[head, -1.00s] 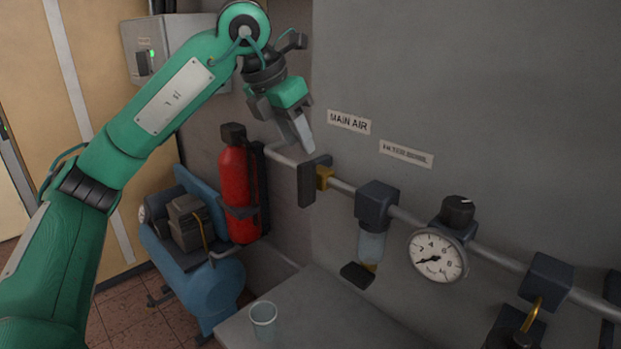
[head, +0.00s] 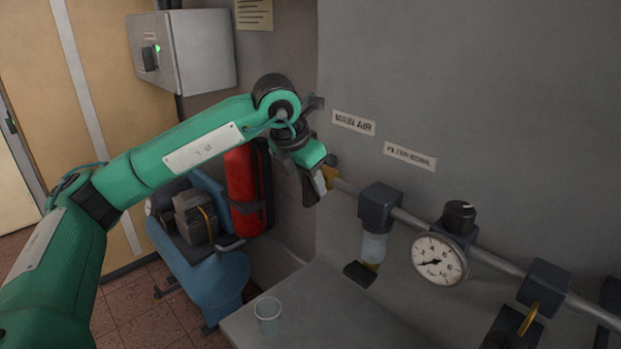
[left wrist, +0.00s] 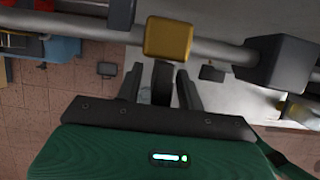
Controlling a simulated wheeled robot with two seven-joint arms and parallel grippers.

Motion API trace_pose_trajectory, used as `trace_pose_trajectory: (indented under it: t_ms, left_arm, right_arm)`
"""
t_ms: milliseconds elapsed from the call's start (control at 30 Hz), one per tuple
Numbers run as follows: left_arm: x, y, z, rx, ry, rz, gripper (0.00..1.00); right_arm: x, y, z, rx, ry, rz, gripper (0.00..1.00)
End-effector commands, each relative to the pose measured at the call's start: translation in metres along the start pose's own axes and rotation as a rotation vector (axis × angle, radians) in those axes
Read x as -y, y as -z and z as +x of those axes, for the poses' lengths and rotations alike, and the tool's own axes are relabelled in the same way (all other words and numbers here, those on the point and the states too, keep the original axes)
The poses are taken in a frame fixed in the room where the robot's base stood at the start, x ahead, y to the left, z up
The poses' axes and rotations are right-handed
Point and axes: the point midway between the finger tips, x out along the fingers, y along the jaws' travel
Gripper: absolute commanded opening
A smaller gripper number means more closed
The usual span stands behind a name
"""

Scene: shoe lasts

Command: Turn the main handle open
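The main handle (head: 308,188) is a dark lever on the pipe below the "MAIN AIR" label (head: 354,123). Its brass valve body (head: 333,177) also shows in the left wrist view (left wrist: 168,38). My left gripper (head: 321,180) is at the handle and covers much of it in the head view. In the left wrist view its fingers (left wrist: 162,88) stand apart. A dark piece, seemingly the handle's lower part, shows between them, with a narrow gap on the left. Contact is unclear. My right gripper is out of view.
The filter (head: 375,222), the gauge (head: 439,260) and a dark valve block (head: 546,283) follow along the pipe to the right. A cup (head: 268,315) stands on the grey bench (head: 318,318). A red extinguisher (head: 243,190) and blue compressor (head: 205,275) stand behind my arm.

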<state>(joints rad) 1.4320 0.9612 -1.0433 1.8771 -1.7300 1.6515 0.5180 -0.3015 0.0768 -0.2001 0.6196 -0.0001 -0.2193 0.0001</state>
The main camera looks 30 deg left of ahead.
Motion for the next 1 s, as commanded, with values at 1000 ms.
trace_pose_trajectory:
  t_ms: [1000]
  left_arm:
    - [-0.0015, 0.0009, 0.0093, 0.0, 0.059, -0.027, 0.0]
  right_arm:
    - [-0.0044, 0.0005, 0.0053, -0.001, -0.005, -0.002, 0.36]
